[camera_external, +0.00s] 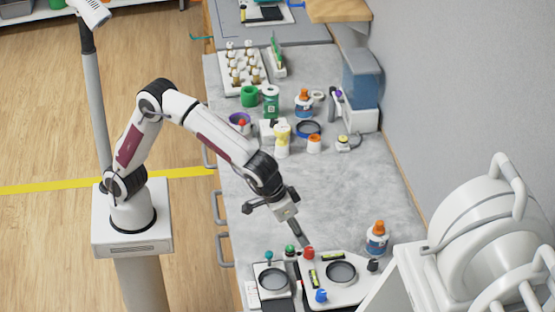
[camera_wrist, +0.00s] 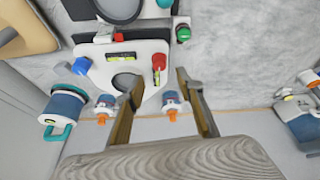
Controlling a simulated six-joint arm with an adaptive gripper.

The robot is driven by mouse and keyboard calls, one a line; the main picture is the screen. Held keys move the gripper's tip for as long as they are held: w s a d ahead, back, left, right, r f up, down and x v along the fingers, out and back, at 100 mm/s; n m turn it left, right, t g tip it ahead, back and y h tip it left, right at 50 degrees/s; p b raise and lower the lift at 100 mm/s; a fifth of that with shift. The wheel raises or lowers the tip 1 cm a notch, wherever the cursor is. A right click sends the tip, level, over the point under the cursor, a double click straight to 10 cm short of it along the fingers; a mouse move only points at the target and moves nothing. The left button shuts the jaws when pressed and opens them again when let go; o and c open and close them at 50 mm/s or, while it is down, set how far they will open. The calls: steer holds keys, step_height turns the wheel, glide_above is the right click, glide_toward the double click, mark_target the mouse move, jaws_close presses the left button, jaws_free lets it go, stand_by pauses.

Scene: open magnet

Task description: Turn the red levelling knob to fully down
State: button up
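In the wrist view, the red knob (camera_wrist: 159,62) shows just beyond the gap between my fingertips. My gripper (camera_external: 304,243) points down close above the knob; contact cannot be told. In the wrist view, my gripper (camera_wrist: 159,79) is open, with its two fingers well apart and nothing visibly held.
A second device with a teal knob (camera_external: 268,256) and a green knob (camera_external: 290,250) stands close left of the plate. An orange-capped bottle (camera_external: 377,238) stands behind it. A large white machine (camera_external: 470,245) is at right. The bench middle (camera_external: 335,195) is clear.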

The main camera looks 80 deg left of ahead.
mark_target(308, 250)
steer(key=shift+f, duration=0.1)
steer(key=shift+x, duration=3.8)
jaws_close()
